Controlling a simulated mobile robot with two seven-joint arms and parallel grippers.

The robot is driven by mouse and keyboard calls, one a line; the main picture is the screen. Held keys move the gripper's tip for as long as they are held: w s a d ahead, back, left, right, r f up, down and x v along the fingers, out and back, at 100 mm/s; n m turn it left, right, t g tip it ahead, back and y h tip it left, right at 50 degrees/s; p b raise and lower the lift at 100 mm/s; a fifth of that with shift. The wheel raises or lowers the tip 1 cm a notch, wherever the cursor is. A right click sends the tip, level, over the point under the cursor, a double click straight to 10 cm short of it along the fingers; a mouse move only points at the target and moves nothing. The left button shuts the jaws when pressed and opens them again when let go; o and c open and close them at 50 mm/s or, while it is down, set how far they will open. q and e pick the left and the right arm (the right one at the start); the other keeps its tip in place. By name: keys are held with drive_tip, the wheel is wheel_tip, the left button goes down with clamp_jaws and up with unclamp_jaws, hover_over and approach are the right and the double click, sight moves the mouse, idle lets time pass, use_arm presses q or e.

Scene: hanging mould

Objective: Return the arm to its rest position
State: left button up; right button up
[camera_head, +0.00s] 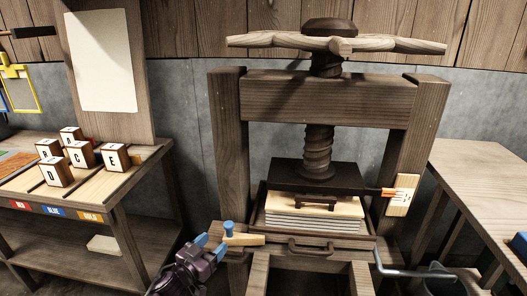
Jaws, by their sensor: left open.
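My left gripper (211,246) comes in from the bottom, left of centre. It has blue fingertips and a dark purple body, and it is open. Just beyond its tips, at the left front corner of the wooden press (325,98), are a small blue knob (228,229) and a pale wooden piece (244,239). I see nothing held between the fingers, and I cannot tell whether a fingertip touches the pale piece. My right gripper is not in view.
A bench (160,152) with several lettered blocks stands on the left. The press has a crossbar handle (340,44) and a drawer-like tray (312,243) below a pale stack (315,212). A grey bent rod (410,273) juts out at lower right. A table (480,180) stands right.

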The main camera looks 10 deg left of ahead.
use_arm(q)
drive_tip(key=s+a+r+y+p, duration=0.1)
drive_tip(key=s+r+y, duration=0.3)
drive_tip(key=r, duration=0.1)
drive_tip(key=s+a+f+n+g+y+p, duration=0.1)
drive_tip(key=s+a+f+p, duration=0.1)
drive_tip(key=s, duration=1)
drive_tip(key=s+a+f+n+g+y+p, duration=0.1)
drive_tip(key=s+a+f+g+p, duration=0.1)
drive_tip(key=s, duration=1)
drive_tip(key=s+a+f+n+g+y+p, duration=0.1)
drive_tip(key=s+a+f+n+g+p, duration=0.1)
drive_tip(key=s, duration=1)
drive_tip(key=shift+f, duration=0.2)
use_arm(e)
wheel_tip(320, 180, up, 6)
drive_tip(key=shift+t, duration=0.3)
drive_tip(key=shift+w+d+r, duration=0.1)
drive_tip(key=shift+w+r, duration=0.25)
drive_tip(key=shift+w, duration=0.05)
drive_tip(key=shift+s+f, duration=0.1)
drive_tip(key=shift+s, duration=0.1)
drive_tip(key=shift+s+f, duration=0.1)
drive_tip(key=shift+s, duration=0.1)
